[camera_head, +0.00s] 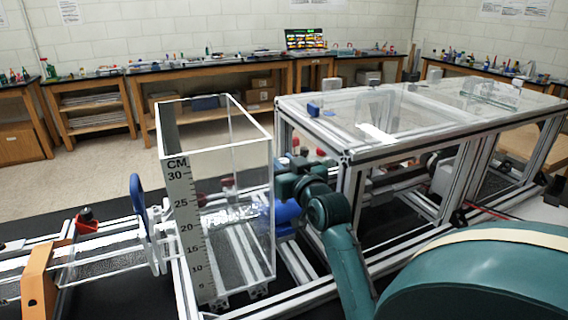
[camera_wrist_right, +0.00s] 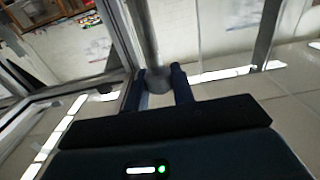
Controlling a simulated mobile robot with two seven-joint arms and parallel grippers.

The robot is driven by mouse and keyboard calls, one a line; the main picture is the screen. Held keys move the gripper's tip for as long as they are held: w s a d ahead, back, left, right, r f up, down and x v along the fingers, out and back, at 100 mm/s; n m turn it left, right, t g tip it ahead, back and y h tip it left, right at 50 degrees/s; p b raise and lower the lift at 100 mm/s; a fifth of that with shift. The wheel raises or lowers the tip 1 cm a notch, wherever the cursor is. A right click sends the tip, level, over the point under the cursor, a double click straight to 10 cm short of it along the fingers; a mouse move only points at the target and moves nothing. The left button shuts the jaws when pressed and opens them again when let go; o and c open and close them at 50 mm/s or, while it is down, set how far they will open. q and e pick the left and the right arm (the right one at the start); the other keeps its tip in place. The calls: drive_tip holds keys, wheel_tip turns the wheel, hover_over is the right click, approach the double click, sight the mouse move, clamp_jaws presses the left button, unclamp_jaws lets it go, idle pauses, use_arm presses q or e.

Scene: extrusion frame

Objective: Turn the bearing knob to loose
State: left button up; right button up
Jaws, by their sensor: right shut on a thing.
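My right gripper (camera_head: 284,165) is beside the near end of the extrusion frame, just right of the clear tank in the head view. In the right wrist view my right gripper (camera_wrist_right: 160,78) has its two dark fingers around a grey round part (camera_wrist_right: 158,83) at the end of a grey rod, and is shut on it. I cannot tell for sure that this part is the bearing knob, or which way it is turned. The arm and gripper hide it in the head view. My left gripper is not in view.
A clear tank (camera_head: 182,235) with a CM scale stands close left of my right gripper. The aluminium extrusion frame (camera_head: 350,190) with clear panels rises to its right. A blue oval plate (camera_head: 138,196) and a red clamp (camera_head: 87,222) sit farther left.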

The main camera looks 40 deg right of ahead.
drive_tip(key=shift+n+y, duration=0.5)
drive_tip(key=shift+y, duration=0.2)
drive_tip(key=o, duration=1)
drive_tip(key=shift+c, duration=0.2)
drive_tip(key=shift+m+h, duration=0.4)
